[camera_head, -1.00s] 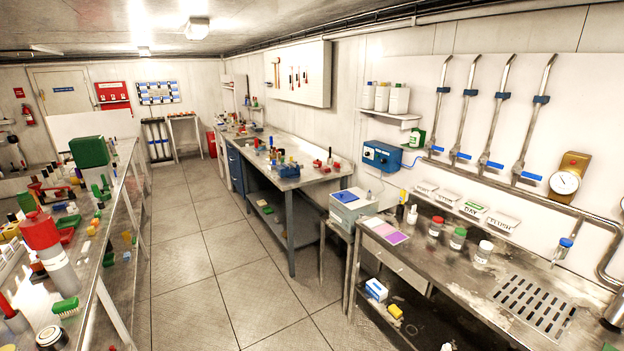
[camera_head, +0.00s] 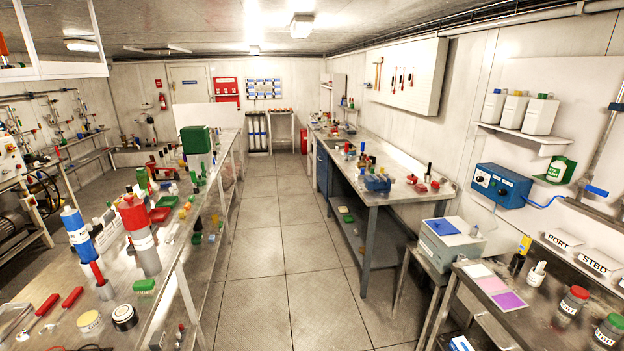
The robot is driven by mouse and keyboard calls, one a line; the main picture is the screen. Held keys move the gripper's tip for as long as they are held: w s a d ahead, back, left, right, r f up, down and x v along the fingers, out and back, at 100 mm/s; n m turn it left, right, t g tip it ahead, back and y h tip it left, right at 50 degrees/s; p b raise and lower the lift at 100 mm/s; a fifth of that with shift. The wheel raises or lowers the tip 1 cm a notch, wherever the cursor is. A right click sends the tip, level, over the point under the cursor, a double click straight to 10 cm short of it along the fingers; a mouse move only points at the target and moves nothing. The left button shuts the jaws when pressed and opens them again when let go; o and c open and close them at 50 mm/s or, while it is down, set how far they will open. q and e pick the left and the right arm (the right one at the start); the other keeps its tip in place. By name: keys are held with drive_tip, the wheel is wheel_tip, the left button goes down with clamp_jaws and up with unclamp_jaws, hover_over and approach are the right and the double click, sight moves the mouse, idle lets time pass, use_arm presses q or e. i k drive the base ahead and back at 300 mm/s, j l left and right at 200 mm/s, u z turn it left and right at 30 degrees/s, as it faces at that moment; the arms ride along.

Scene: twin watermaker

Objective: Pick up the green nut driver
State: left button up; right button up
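I cannot single out the green nut driver for certain at this size. A green brush-like block (camera_head: 144,286) lies closer to me. Neither of my grippers shows in the head view.
A tiled aisle (camera_head: 282,240) runs clear between the left bench and the middle workbench (camera_head: 410,188). Red and blue cylinders stand on the left bench. A grey box with a blue lid panel (camera_head: 452,240) stands at the right. A tool board (camera_head: 402,75) hangs on the right wall.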

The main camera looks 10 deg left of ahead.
sight(193, 174)
drive_tip(key=i+u, duration=0.6)
drive_tip(key=i, duration=0.2)
drive_tip(key=i+l+u, duration=0.2)
drive_tip(key=i, duration=1.45)
drive_tip(key=i+j+u, duration=0.1)
drive_tip(key=i, duration=0.7)
drive_tip(key=i+j, duration=0.1)
drive_tip(key=i, duration=0.15)
drive_tip(key=i+j, duration=0.15)
drive_tip(key=i, duration=0.15)
drive_tip(key=z, duration=0.05)
